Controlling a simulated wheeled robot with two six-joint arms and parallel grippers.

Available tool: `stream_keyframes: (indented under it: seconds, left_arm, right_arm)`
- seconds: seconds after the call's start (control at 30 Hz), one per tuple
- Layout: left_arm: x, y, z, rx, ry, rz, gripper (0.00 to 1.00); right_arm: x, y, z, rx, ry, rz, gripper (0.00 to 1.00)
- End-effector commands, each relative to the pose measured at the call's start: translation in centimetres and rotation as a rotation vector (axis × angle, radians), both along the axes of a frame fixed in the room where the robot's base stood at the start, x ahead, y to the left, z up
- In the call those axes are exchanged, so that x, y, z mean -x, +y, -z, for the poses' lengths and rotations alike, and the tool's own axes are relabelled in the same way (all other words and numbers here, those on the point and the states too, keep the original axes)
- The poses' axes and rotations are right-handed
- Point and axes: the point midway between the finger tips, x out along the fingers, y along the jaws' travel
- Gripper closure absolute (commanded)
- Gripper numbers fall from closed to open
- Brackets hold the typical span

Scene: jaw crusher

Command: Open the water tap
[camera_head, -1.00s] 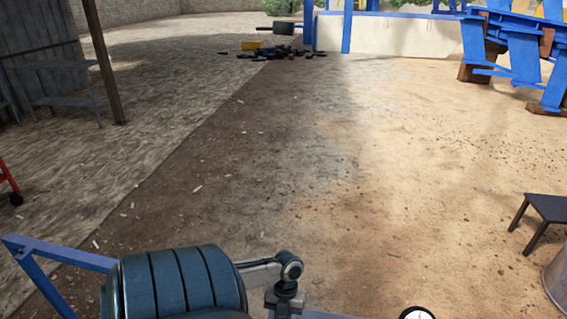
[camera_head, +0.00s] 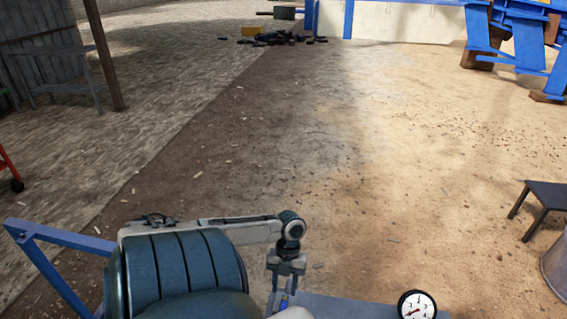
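My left arm reaches in from behind the dark teal ribbed cylinder (camera_head: 185,270), and my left gripper (camera_head: 281,300) points down at the bottom of the view. Its fingers stand apart, with a small blue part (camera_head: 284,301) showing between or behind them. Whether they touch it I cannot tell. A pale rounded shape (camera_head: 296,313) hides the lower fingertips. I cannot make out the water tap for certain; the small blue part may belong to it. A round white pressure gauge (camera_head: 417,305) stands to the right of the gripper. My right gripper is not in view.
A blue frame bar (camera_head: 65,235) lies left of the cylinder, and a blue-grey surface (camera_head: 350,306) lies between gripper and gauge. A dark stool (camera_head: 545,197) and a grey drum (camera_head: 557,265) stand at the right. The ground ahead is open.

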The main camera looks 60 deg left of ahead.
Motion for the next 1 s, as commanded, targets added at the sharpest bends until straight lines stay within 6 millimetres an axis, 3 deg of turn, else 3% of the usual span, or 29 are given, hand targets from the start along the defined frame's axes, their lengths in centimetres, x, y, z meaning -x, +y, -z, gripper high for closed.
stream_keyframes:
  seconds: [0.1, 0.33, 1.0]
  left_arm:
    - [-0.5, 0.6, -1.6, -0.004, 0.0, 0.002, 0.6]
    - [-0.9, 1.1, -3.3, -0.001, -0.001, 0.001, 0.6]
    - [-0.9, 1.0, -3.4, 0.001, -0.001, 0.0, 0.6]
  right_arm:
    - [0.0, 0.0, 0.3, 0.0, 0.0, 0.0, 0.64]
    - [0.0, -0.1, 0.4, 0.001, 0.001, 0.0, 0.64]
    - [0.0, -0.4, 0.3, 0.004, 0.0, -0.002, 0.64]
